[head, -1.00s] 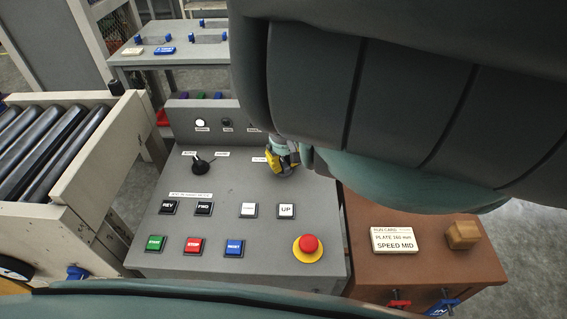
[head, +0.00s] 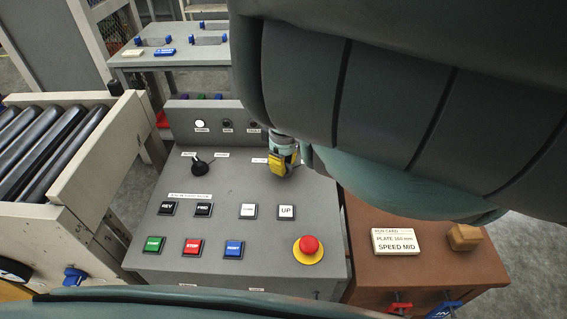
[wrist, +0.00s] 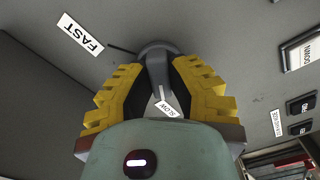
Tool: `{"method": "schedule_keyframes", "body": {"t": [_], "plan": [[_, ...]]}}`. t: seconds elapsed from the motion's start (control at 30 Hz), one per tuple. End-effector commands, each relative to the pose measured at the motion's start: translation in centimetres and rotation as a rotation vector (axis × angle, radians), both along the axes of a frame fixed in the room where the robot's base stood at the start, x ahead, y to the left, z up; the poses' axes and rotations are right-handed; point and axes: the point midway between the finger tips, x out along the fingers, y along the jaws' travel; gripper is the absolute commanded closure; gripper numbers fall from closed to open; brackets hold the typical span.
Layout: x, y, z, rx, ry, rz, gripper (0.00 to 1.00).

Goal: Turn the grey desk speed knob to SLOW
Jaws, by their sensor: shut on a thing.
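My gripper (head: 284,166) is at the right of the grey desk (head: 235,180) in the head view, pointing down at the desk top. In the wrist view its yellow fingers (wrist: 158,82) are shut on the grey speed knob (wrist: 157,52), one on each side. A white line on the knob points toward the SLOW label (wrist: 168,108), which is partly covered by the gripper. The FAST label (wrist: 80,34) lies at the upper left, with a dark line on the panel near the knob. The knob is hidden behind my gripper in the head view.
A black knob (head: 200,165) stands at the desk's left. Several push buttons and a red emergency button (head: 309,245) are in front. A brown cabinet (head: 425,260) with a card is at right; a roller conveyor (head: 60,140) is at left.

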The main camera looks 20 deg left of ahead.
Motion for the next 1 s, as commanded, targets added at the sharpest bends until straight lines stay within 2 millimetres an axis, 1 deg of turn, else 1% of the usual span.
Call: {"method": "schedule_keyframes", "body": {"t": [0.33,0.37,0.6,0.87,1.0], "plan": [[0.08,-0.03,-0.05,0.001,-0.002,0.003,1.00],[0.08,-0.03,-0.05,0.001,-0.002,0.003,0.77],[0.04,-0.02,-0.03,0.000,-0.001,0.002,0.53],[0.02,-0.01,0.03,0.000,-0.001,0.002,0.52],[0.11,0.00,0.65,0.002,-0.001,0.000,0.52]]}}
